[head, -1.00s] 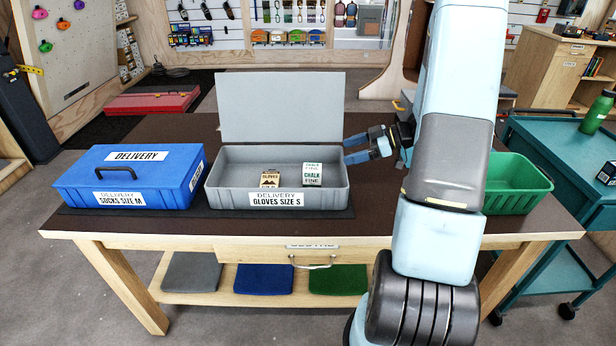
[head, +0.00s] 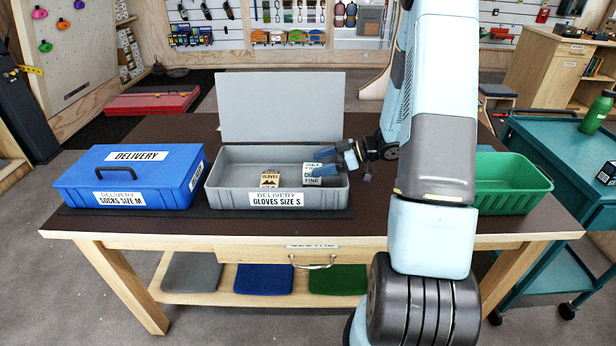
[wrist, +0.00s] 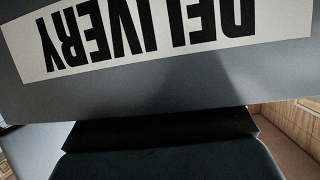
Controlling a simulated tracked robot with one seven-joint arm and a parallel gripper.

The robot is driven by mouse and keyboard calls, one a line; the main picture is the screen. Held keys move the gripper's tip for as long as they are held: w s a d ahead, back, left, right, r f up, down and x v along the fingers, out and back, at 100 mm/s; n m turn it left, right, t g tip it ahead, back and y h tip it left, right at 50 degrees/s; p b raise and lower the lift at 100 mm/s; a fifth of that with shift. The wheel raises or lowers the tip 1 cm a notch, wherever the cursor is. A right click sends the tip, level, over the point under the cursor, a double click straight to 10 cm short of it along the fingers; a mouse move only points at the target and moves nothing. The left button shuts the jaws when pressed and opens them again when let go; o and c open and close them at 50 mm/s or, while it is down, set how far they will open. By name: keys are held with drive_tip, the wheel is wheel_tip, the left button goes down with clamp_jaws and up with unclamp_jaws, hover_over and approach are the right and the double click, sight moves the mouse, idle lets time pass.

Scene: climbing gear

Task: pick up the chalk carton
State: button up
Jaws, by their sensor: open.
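The chalk carton (head: 311,181) is a small white box with green and dark lettering, in the right part of the open grey delivery box (head: 225,197). My gripper (head: 335,163) is over the right end of that box, its blue fingers open at the carton. One finger overlaps the carton's upper part in the head view and hides some of it. I cannot tell whether it touches. The wrist view does not show the carton; an upside-down "DELIVERY" label (wrist: 150,38) on a grey surface fills its upper part.
A brown gloves carton (head: 270,179) stands left of the chalk carton in the same box. The grey lid (head: 281,108) stands open behind. A closed blue delivery box (head: 130,178) is at the left, and a green bin (head: 507,200) at the right behind my arm.

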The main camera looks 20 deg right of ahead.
sight(313, 166)
drive_tip(key=shift+x, duration=1.9)
drive_tip(key=shift+r, duration=0.1)
drive_tip(key=shift+c, duration=0.2)
drive_tip(key=c, duration=1.1)
